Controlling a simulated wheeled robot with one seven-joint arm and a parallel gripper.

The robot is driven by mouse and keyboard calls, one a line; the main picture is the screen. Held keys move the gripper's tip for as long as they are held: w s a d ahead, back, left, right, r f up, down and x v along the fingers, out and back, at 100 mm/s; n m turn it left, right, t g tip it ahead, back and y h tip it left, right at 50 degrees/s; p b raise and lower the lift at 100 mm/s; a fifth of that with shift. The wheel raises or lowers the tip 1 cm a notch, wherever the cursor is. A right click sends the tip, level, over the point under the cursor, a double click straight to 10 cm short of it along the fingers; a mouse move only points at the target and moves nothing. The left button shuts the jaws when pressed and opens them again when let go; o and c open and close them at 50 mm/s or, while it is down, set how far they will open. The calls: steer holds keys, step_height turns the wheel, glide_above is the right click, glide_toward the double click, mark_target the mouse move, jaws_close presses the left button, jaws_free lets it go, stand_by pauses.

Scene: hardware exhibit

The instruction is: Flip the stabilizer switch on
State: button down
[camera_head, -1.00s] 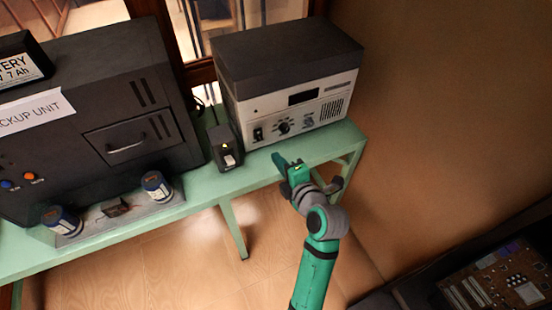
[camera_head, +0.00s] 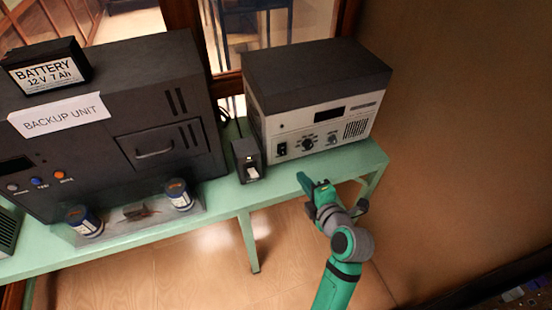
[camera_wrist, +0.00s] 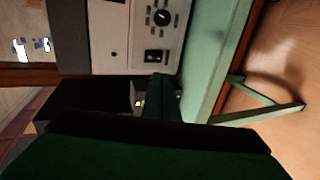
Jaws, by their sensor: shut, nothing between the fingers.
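A white-fronted unit with a dark grey top (camera_head: 318,100) stands on the green bench; I take it to be the stabilizer, though no label is readable. Its front has a black switch (camera_head: 282,149), a dark knob (camera_head: 308,143), a second control and a dark display. The switch (camera_wrist: 156,57) and knob (camera_wrist: 161,17) also show in the wrist view. The switch's position is too small to tell. My gripper (camera_head: 303,180) is shut and empty, in front of the unit, below and right of the switch, apart from it. In the wrist view its green finger (camera_wrist: 164,98) points toward the panel.
A small black box (camera_head: 245,152) with a white rocker stands left of the unit. Further left are a dark backup unit (camera_head: 155,110), a battery (camera_head: 45,72) and two blue cylinders on a plate. The green bench (camera_head: 225,200) has a narrow bare front strip. A wall rises at right.

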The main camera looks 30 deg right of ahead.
mark_target(282, 149)
stand_by(0.3)
steer(key=x, duration=1.4)
steer(key=shift+a, duration=0.1)
steer(key=shift+w, duration=0.2)
steer(key=shift+f, duration=0.1)
steer(key=shift+r+t, duration=0.3)
steer(key=shift+r, duration=0.7)
